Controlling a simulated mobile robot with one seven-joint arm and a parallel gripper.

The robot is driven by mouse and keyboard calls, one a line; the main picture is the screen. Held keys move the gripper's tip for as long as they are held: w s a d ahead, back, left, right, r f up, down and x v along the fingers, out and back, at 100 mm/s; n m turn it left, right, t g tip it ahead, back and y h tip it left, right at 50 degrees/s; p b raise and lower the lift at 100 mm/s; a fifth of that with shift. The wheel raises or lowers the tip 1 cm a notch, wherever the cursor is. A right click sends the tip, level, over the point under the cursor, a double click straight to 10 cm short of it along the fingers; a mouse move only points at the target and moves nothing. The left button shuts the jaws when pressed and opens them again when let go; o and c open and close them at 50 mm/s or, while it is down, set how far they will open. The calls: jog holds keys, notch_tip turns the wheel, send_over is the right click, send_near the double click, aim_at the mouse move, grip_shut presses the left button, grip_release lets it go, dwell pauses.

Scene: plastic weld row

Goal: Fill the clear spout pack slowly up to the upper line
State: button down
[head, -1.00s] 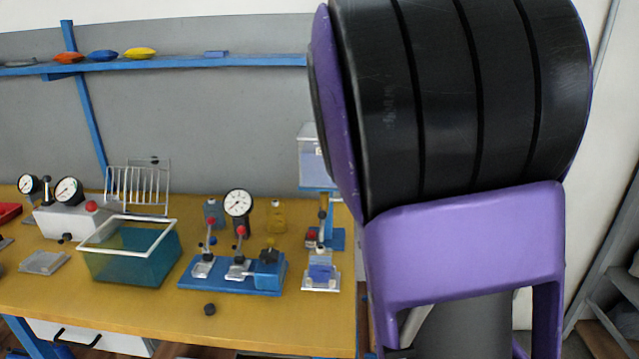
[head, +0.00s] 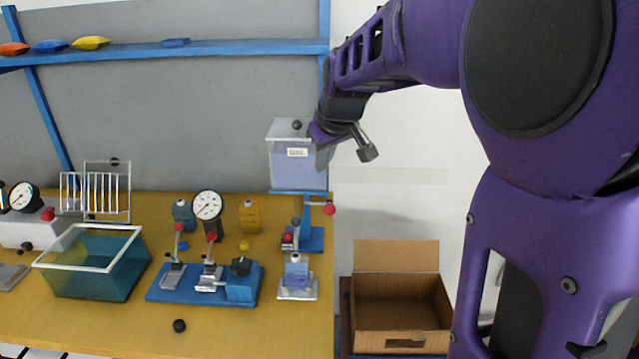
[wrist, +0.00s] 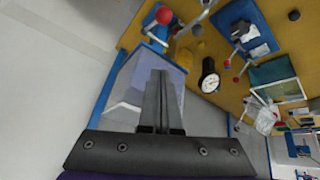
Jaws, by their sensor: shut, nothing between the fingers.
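The clear spout pack (head: 296,271) stands upright in a small clear holder at the bench's right end. It has a bluish tint; its level and lines are too small to read. Above it, the filling stand (head: 311,240) carries a clear tank (head: 284,165) of pale bluish liquid. A lever with a red knob (head: 329,209) sticks out to the right below the tank; a red knob also shows in the wrist view (wrist: 163,15). My gripper (wrist: 159,78) is shut and empty, in front of the tank in that view. In the head view my gripper (head: 324,158) is at the tank's right side.
A blue fixture (head: 205,285) with red-knobbed clamps, a dial gauge (head: 208,206) and a teal bin (head: 92,262) stand left of the pack. A dark cap (head: 179,326) lies near the front edge. An open cardboard box (head: 402,300) sits right of the bench.

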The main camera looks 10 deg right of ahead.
aim_at(330, 206)
notch_tip(330, 206, down, 9)
jog(key=w, duration=0.1)
jog(key=shift+w+d+f+b, duration=0.15)
jog(key=shift+w+d+b, duration=0.05)
jog(key=shift+d+b, duration=0.15)
dwell(0.6)
jog(key=shift+f+b, duration=0.25)
jog(key=shift+b, duration=0.15)
jog(key=shift+s+r, duration=0.1)
jog(key=shift+s, duration=0.05)
